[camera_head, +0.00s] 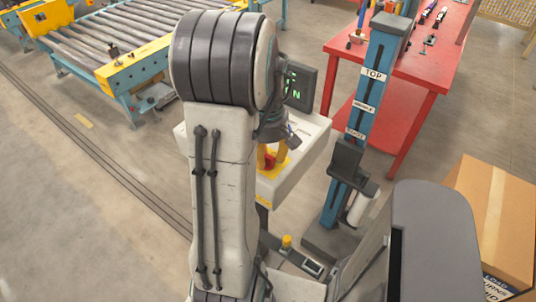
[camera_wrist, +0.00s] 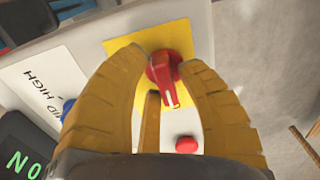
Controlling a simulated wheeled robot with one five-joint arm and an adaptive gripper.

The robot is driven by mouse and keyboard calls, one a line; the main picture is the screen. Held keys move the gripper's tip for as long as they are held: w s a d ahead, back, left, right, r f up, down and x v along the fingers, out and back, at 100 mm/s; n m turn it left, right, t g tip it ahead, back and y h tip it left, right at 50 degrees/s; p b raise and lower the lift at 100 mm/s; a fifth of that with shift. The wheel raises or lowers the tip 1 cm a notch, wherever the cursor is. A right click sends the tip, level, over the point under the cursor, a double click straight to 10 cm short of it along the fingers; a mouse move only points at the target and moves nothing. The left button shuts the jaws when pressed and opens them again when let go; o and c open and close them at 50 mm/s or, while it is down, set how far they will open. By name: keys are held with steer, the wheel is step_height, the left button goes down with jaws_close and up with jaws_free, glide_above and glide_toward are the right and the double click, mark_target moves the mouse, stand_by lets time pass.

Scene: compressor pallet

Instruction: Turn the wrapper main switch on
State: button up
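The main switch is a red rotary knob (camera_wrist: 165,75) on a yellow plate (camera_wrist: 193,38) in the wrist view. A white mark runs along its handle, which points towards the bottom of that picture, tilted slightly right. In the head view the red knob (camera_head: 266,158) shows only partly on the yellow plate (camera_head: 275,168) behind my arm.
A dark display (camera_wrist: 25,150) with green letters N and O is beside the switch; it also shows in the head view (camera_head: 300,88). A red button (camera_wrist: 187,144) and a blue knob (camera_wrist: 68,108) are close by. A blue post (camera_head: 375,85) stands right of the panel (camera_head: 300,165).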

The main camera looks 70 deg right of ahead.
jaws_close()
stand_by(0.3)
steer(key=m, duration=0.3)
steer(key=m+b, duration=0.1)
steer(key=m, duration=0.2)
steer(key=shift+s+a+m, duration=0.15)
steer(key=shift+m, duration=0.25)
steer(key=m+b, duration=0.1)
steer(key=m, duration=0.4)
steer(key=shift+a+f, duration=0.1)
steer(key=m, duration=0.6)
steer(key=shift+a, duration=0.15)
steer(key=shift+o, duration=1.9)
jaws_free()
